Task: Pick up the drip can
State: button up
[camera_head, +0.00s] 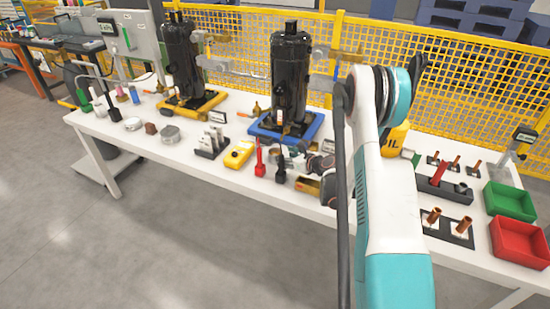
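No label marks the drip can, so I cannot tell for sure which item it is. A round silver can (170,134) stands on the left part of the white table, and a smaller silver container (133,123) is left of it. A yellow can marked OIL (396,138) stands behind my arm on the right.
Two black compressors stand on a yellow pallet (193,104) and a blue pallet (265,129). A yellow meter (239,153), red tool (260,158) and open gold box (307,187) lie near the front edge. Green (510,201) and red bins (519,242) are right. Yellow mesh fence (460,85) stands behind.

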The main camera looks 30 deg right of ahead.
aim_at(272, 151)
jog(key=shift+r+b+x, duration=0.1)
jog(key=shift+b+x, duration=0.65)
jog(key=shift+x, duration=1)
jog(key=shift+r+b+x, duration=0.15)
jog(key=shift+b+x, duration=0.55)
jog(key=shift+x, duration=1.1)
jog(key=shift+r, duration=0.1)
jog(key=c, duration=0.9)
jog(key=shift+c, duration=0.3)
jog(key=shift+r, duration=0.1)
